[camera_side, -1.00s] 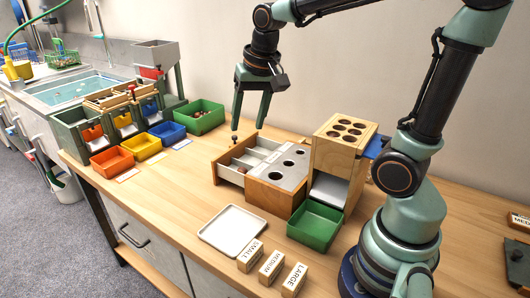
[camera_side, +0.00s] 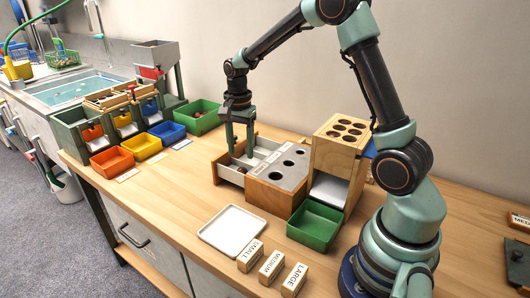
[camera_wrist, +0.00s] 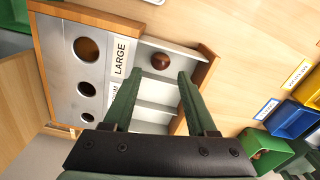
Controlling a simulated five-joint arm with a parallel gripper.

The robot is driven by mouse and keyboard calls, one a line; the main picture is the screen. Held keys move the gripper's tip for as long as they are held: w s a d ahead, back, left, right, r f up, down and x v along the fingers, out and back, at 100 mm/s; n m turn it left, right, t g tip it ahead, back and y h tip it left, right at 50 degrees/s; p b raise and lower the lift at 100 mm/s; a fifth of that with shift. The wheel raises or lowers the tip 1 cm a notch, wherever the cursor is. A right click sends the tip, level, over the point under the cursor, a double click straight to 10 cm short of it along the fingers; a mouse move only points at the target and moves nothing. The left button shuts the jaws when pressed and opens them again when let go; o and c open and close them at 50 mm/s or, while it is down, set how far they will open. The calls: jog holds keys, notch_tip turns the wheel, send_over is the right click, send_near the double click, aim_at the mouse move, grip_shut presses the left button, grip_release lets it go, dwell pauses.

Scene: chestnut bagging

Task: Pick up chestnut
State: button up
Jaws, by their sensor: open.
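A brown chestnut (camera_wrist: 161,61) lies in the end compartment of the sorter's drawer, beside the LARGE label, in the wrist view. The chestnut is hard to make out in the side view, where my gripper is in front of the drawer. My gripper (camera_side: 240,152) is open and empty, pointing down over the drawer (camera_side: 228,173). In the wrist view, the two green fingertips of my gripper (camera_wrist: 170,76) are apart, just short of the chestnut in the picture. The sorter's metal top with round holes (camera_wrist: 84,70) is beside the drawer.
A wooden block with several holes (camera_side: 346,130) and a green bin (camera_side: 315,224) stand to the right. A white tray (camera_side: 233,230) and SMALL, MEDIUM and LARGE blocks (camera_side: 271,267) lie in front. Orange, yellow and blue bins (camera_side: 149,146) stand left.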

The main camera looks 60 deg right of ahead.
jog(key=f, duration=0.7)
jog(key=shift+w+d+f, duration=0.1)
jog(key=shift+w+d, duration=0.05)
jog(key=shift+d, duration=0.25)
jog(key=c, duration=0.8)
jog(key=shift+o, duration=0.2)
notch_tip(320, 180, up, 20)
jog(key=f, duration=0.1)
jog(key=shift+s+f, duration=1)
jog(key=shift+f, duration=1.05)
jog(key=shift+s+f, duration=1.05)
jog(key=shift+f, duration=1)
jog(key=shift+s+f, duration=1)
jog(key=shift+f, duration=1.05)
